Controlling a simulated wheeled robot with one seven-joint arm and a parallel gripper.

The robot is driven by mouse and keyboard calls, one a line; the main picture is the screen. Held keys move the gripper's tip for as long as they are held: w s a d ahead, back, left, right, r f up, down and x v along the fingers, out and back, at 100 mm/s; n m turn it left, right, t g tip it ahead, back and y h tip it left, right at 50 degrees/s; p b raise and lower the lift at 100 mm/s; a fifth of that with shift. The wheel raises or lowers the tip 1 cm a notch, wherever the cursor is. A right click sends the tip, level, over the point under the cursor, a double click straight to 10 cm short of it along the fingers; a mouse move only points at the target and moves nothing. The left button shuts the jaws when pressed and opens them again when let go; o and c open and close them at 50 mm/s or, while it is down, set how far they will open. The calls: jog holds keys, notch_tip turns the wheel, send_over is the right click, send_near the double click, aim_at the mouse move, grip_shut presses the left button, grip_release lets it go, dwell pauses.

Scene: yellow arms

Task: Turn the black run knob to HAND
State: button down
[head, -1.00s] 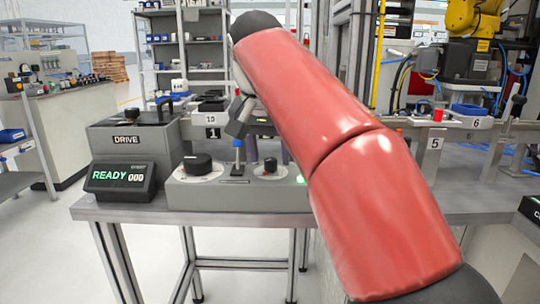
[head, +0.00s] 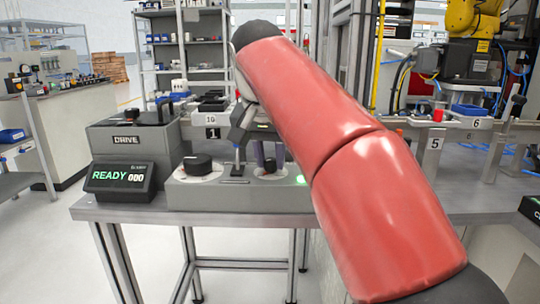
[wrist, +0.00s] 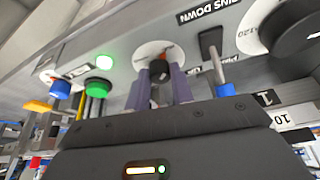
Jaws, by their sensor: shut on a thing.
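The small black run knob (head: 268,167) sits on a round white dial at the right of the grey control box (head: 237,197). In the wrist view the run knob (wrist: 159,71) stands between the two purple-grey fingers of my gripper (wrist: 161,84). My gripper (head: 266,155) reaches down from above in the head view and is shut on the knob. The fingers cover much of the dial, and the knob's exact pointing and the HAND mark cannot be read.
A blue-capped lever (wrist: 222,88) stands close beside the fingers. A larger black knob (head: 198,163) is at the box's left. A green lamp (wrist: 104,62) is lit, with green (wrist: 98,88) and blue (wrist: 60,88) buttons nearby. The drive display (head: 120,178) reads READY 000.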

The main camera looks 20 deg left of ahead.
jog(key=shift+n, duration=0.3)
jog(key=n+y, duration=0.1)
jog(key=n, duration=0.2)
jog(key=shift+w+d+n+y, duration=0.1)
jog(key=shift+d+n+y, duration=0.1)
jog(key=shift+n+y, duration=0.2)
jog(key=n, duration=0.2)
jog(key=n+g+y, duration=0.1)
jog(key=n, duration=0.1)
jog(key=shift+w+d+n+g, duration=0.1)
jog(key=shift+n+g, duration=0.2)
jog(key=n+g+y, duration=0.1)
jog(key=n, duration=0.3)
jog(key=shift+w, duration=0.15)
jog(key=n+g, duration=0.1)
jog(key=n, duration=0.1)
jog(key=n+g, duration=0.1)
jog(key=n, duration=0.1)
jog(key=shift+w+n+y, duration=0.1)
jog(key=shift+n+y, duration=0.2)
jog(key=shift+r, duration=0.1)
jog(key=c, duration=1.2)
grip_release()
